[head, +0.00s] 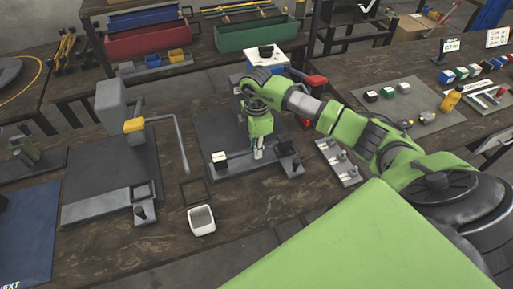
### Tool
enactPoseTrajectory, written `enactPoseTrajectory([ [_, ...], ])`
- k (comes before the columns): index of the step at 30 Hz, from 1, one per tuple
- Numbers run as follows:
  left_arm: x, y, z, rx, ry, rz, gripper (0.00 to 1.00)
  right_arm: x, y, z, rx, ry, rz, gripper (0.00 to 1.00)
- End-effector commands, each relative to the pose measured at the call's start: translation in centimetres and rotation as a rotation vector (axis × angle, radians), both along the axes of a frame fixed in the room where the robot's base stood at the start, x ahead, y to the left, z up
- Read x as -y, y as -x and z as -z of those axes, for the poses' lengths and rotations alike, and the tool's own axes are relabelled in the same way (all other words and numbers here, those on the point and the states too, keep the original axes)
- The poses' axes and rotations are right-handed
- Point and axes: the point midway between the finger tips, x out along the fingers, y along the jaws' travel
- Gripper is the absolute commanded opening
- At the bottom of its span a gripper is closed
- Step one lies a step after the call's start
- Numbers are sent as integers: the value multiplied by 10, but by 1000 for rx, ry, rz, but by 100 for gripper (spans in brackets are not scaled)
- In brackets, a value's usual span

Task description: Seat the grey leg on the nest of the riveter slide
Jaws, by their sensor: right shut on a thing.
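My right gripper (258,152) reaches in from the right and points down over the slide of the middle press. It is shut on a small grey piece, which looks like the grey leg; the fingers hide most of it. The riveter slide (235,170) is a grey bar across the front of a dark base plate (214,128), with a white block (218,158) at its left and a dark fixture (289,161) at its right. The nest is hard to make out under the gripper, and I cannot tell whether the piece touches it. My left gripper is not in view.
Another press (110,100) with a grey slide (100,206) stands at the left. A white container (201,221) sits in front. A light plate with pegs (339,161) lies to the right. A grey mat (398,106) with small blocks is farther right. Red (150,38) and green bins (255,33) stand behind.

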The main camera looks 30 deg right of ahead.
Motion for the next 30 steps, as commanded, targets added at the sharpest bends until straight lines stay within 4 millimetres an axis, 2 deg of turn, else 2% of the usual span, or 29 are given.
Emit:
enactPoseTrajectory([
  [26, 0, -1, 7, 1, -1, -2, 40, 0, 0, 13, 0, 0, 0, 0],
  [27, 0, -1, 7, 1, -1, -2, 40, 0, 0, 13, 0, 0, 0, 14],
  [29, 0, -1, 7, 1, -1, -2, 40, 0, 0, 13, 0, 0, 0, 30],
  [30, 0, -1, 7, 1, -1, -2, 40, 0, 0, 13, 0, 0, 0, 31],
])
